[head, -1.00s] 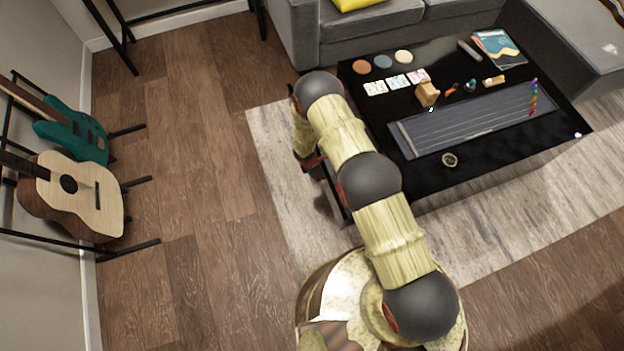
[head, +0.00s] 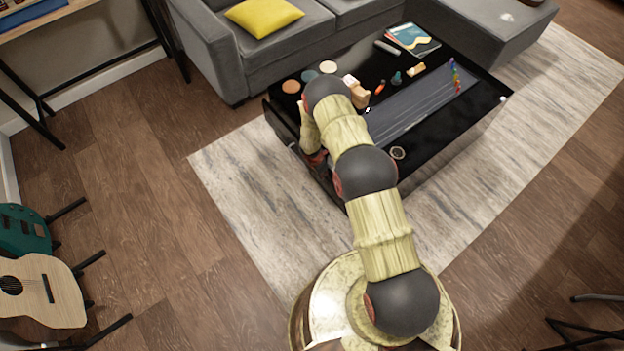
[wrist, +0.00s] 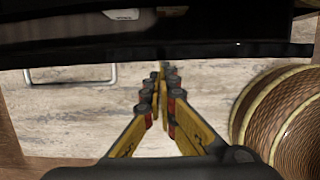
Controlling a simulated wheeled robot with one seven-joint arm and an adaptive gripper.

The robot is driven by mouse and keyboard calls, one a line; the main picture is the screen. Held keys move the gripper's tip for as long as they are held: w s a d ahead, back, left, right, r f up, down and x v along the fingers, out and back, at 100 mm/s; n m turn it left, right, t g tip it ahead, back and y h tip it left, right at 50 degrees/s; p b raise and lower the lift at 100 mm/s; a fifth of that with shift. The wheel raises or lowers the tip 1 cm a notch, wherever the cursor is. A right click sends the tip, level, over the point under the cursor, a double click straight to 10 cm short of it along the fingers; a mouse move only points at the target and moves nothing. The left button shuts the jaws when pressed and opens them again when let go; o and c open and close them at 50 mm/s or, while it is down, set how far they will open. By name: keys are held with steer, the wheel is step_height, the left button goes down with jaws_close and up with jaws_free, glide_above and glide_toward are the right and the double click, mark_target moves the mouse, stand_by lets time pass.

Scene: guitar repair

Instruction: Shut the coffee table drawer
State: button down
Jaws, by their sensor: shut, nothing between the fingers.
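The black coffee table (head: 440,150) stands on the rug in front of the sofa in the head view. My arm reaches to its near left end and hides part of that side. A black surface of the table (wrist: 220,25) fills the top of the wrist view. In the head view the fingers are mostly hidden by my arm.
The grey sofa (head: 280,45) stands behind the table. Small items and a book (head: 412,38) lie on the tabletop. The guitar (head: 42,290) stands at the lower left. The rug (head: 240,200) left of the table is clear. A thin metal loop (wrist: 70,80) shows in the wrist view.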

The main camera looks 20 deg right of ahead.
steer(key=shift+w+d, duration=0.25)
steer(key=shift+d, duration=0.5)
